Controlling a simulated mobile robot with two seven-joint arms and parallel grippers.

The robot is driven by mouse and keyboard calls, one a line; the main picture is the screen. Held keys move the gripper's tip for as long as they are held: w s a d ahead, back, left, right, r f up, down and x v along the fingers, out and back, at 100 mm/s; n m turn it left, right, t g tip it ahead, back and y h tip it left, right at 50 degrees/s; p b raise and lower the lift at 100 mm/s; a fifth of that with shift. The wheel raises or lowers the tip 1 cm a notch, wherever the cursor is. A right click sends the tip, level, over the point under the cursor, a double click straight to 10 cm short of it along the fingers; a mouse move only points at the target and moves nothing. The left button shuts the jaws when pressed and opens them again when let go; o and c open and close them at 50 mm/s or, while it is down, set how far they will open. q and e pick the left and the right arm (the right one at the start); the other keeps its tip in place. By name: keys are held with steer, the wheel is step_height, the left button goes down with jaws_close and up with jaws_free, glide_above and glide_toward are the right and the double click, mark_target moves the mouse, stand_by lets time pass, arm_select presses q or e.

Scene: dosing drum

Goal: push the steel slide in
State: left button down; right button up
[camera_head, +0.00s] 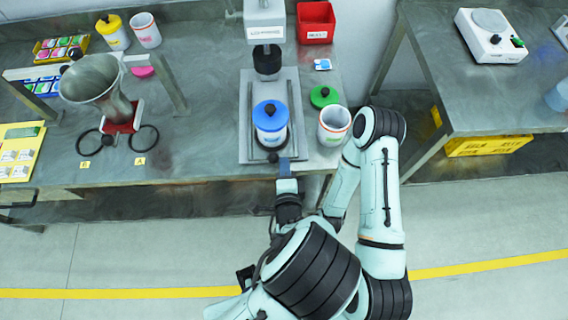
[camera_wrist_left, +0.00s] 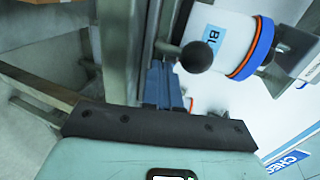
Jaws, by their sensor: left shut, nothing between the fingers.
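The steel slide (camera_head: 260,151) lies on the base plate of the dosing station, with a black ball knob (camera_head: 272,157) at its front end. A white jar with a blue lid (camera_head: 270,122) stands upright on it, in front of the station's dark outlet. My left gripper (camera_head: 285,166) is shut and empty at the bench's front edge, just right of the knob. In the left wrist view, its blue fingers (camera_wrist_left: 163,85) point toward the knob (camera_wrist_left: 198,57) and the labelled jar (camera_wrist_left: 225,45); I cannot tell whether they touch the knob. My right gripper is not in view.
An open white jar (camera_head: 334,126) and a green lid (camera_head: 324,96) stand right of the station. A red bin (camera_head: 315,22) is behind. A steel funnel (camera_head: 92,80) stands at the left. A second bench with a scale (camera_head: 490,36) is at the right.

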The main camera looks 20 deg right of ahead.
mark_target(283, 148)
arm_select(q)
steer(key=w, duration=0.2)
steer(key=w+d, duration=0.1)
steer(key=w, duration=0.1)
steer(key=shift+w+d+p, duration=0.15)
steer(key=shift+w+p, duration=0.2)
steer(key=shift+w, duration=0.05)
